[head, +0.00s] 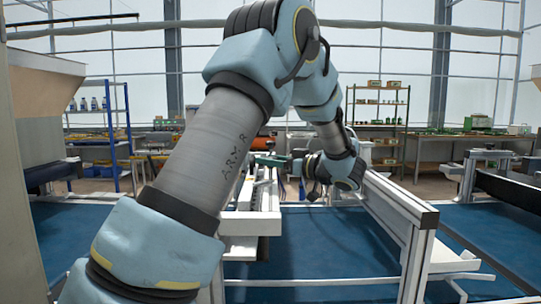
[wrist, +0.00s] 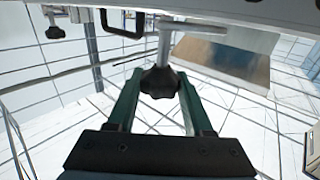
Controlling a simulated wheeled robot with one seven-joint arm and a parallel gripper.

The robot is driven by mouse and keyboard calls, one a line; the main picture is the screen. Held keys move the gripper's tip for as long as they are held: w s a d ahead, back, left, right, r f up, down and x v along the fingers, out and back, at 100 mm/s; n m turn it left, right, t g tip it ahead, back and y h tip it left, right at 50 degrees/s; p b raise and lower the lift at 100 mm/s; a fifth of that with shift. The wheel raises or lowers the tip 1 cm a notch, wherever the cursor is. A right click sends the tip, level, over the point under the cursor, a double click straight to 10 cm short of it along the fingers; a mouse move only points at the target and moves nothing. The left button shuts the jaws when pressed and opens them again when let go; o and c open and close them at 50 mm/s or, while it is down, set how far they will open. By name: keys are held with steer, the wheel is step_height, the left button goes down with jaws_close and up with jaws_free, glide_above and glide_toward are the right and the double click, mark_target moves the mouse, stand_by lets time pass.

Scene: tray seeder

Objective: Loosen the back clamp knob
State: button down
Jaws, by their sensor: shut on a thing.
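A black lobed clamp knob (wrist: 159,83) sits at the end of a grey metal stem in the wrist view. My gripper (wrist: 160,76) has its two green fingers on either side of this knob and is shut on it. In the head view my gripper (head: 268,160) reaches in from the right at the white machine frame, and the knob there is too small or hidden to make out. A second dark knob (wrist: 54,32) hangs at the upper left of the wrist view, apart from my fingers. I cannot tell from the pictures alone which is the back one.
A black handle (wrist: 122,26) and a bare metal plate (wrist: 225,60) are close by the knob. In the head view a white rail (head: 400,205) stands right of my wrist, above the blue belt (head: 325,245). Shelves (head: 380,105) stand far behind.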

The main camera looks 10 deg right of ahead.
steer(key=n+g+y+p, duration=0.2)
steer(key=n+g+y, duration=0.1)
steer(key=g, duration=0.1)
steer(key=shift+r+n+g+y, duration=0.1)
steer(key=shift+n+g+y, duration=0.2)
steer(key=shift+n+y, duration=0.1)
steer(key=n+g+y+p, duration=0.1)
steer(key=n+g+p, duration=0.1)
steer(key=g, duration=0.2)
steer(key=shift+r+n+y, duration=0.15)
steer(key=shift+n+y, duration=0.25)
steer(key=n+g+p, duration=0.2)
steer(key=g+p, duration=0.1)
steer(key=p, duration=0.2)
steer(key=shift+r+y, duration=0.1)
steer(key=shift+y, duration=0.2)
steer(key=n+g+p, duration=0.1)
steer(key=g+p, duration=0.1)
steer(key=p, duration=0.1)
steer(key=shift+f+n+g+p, duration=0.35)
steer(key=shift+n+g+p, duration=0.05)
steer(key=shift+g+p, duration=0.1)
steer(key=shift+c, duration=1.5)
jaws_free()
steer(key=shift+d, duration=0.1)
